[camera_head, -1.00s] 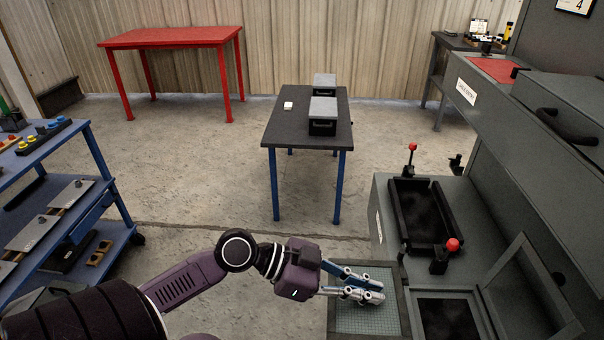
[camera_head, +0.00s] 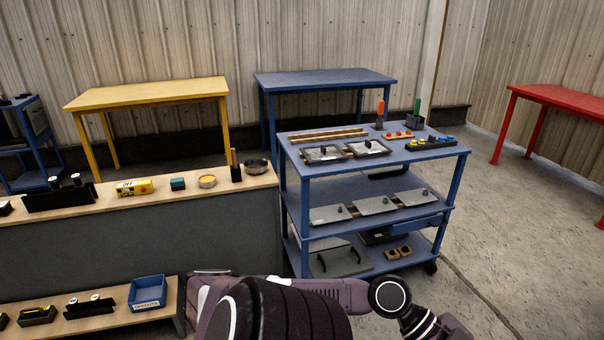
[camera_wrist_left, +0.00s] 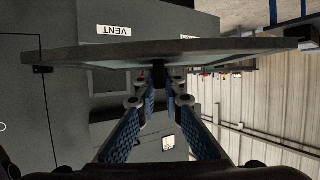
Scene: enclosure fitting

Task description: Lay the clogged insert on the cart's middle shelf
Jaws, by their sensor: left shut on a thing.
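My left gripper (camera_wrist_left: 159,100) is shut on the small dark knob of a wide flat panel, the clogged insert (camera_wrist_left: 200,49), seen nearly edge-on in the left wrist view. In the head view my left arm (camera_head: 390,298) runs along the bottom, with its gripper and the insert out of frame. The blue cart (camera_head: 463,185) stands ahead. My right gripper is not in view.
The cart's top (camera_head: 435,155) holds framed plates, wooden strips and tools; the bottom shelf holds a handled panel and blocks. A wooden-topped counter (camera_head: 100,207) with small items stands left. Open floor (camera_head: 510,240) lies right. A grey surface labelled VENT (camera_wrist_left: 113,30) is behind the insert.

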